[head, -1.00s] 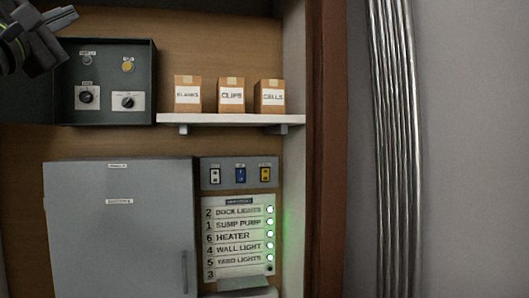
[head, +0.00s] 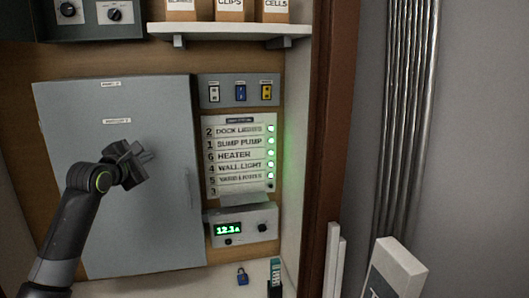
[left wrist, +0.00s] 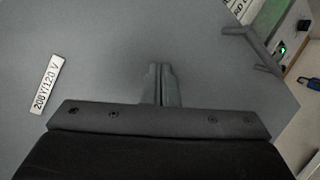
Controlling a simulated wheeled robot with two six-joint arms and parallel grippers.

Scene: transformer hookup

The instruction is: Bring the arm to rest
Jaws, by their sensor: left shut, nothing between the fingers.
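My left gripper (head: 147,157) is in front of the grey cabinet door (head: 115,220), near its middle right. Its fingers are shut together with nothing between them. In the left wrist view the closed fingers (left wrist: 160,78) point at the plain grey door surface, and I cannot tell how far off it is. A label reading 208Y/120 V (left wrist: 47,84) is at the left there, and the door handle (left wrist: 252,45) is at upper right. My right gripper is in neither view.
A label board with green lights (head: 238,155) and a meter box reading about 12.1 (head: 242,225) stand right of the door. A shelf (head: 235,30) with boxes is above. A blue padlock (head: 242,276) lies on the ledge below. Metal conduits (head: 408,110) run down the right wall.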

